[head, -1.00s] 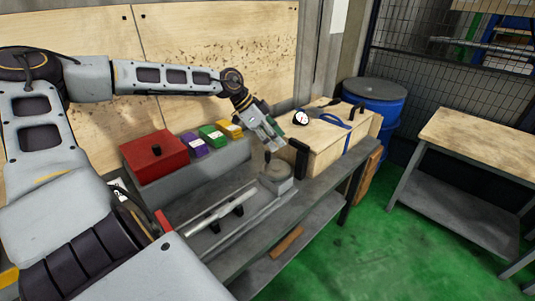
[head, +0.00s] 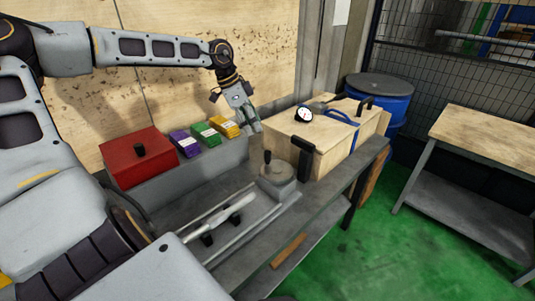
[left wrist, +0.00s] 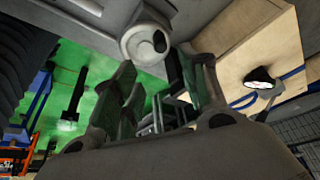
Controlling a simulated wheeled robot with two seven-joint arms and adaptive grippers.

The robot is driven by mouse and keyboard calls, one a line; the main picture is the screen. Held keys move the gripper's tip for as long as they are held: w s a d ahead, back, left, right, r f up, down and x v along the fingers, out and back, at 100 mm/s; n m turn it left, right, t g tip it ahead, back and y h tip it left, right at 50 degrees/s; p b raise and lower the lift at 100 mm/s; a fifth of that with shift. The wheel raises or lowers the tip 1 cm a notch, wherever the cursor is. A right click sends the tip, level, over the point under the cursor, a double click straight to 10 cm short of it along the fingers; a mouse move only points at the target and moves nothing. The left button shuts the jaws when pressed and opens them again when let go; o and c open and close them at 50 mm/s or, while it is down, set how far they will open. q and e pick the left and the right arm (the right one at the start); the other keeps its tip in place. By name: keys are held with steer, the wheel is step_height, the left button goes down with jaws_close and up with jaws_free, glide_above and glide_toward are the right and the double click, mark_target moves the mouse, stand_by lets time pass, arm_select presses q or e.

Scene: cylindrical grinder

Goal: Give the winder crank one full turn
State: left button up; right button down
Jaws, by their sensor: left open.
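The winder (head: 279,176) is a round grey drum on a grey block at the bench's far end. Its crank has an upright dark handle (head: 267,157) on the left side of the drum. My left gripper (head: 256,127) is open and empty, above and behind the crank, apart from it. In the left wrist view, the two fingers (left wrist: 160,75) stand spread, and a round grey part (left wrist: 146,40) with a dark spot, likely the winder, lies beyond them. My right gripper is not in view.
A red box (head: 145,165) and purple, green and yellow boxes (head: 205,134) stand along the back ledge. A wooden box (head: 318,145) with a black handle and a dial gauge (head: 304,114) is right of the winder. A grey bar (head: 225,212) lies in front.

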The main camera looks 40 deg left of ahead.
arm_select(q)
steer(key=shift+f, duration=0.1)
glide_toward(267, 151)
steer(key=shift+f, duration=0.8)
steer(key=shift+d+x, duration=0.2)
steer(key=shift+x, duration=3.5)
steer(key=shift+w+d+f, duration=0.1)
steer(key=shift+w+f, duration=0.2)
steer(key=shift+f, duration=0.05)
steer(key=shift+w+d+f, duration=0.1)
steer(key=shift+w+f, duration=0.05)
steer(key=shift+f, duration=0.25)
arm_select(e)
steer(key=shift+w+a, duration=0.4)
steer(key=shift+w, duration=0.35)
arm_select(q)
steer(key=shift+c, duration=0.3)
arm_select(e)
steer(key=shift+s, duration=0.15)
arm_select(q)
steer(key=shift+b, duration=0.3)
jaws_close()
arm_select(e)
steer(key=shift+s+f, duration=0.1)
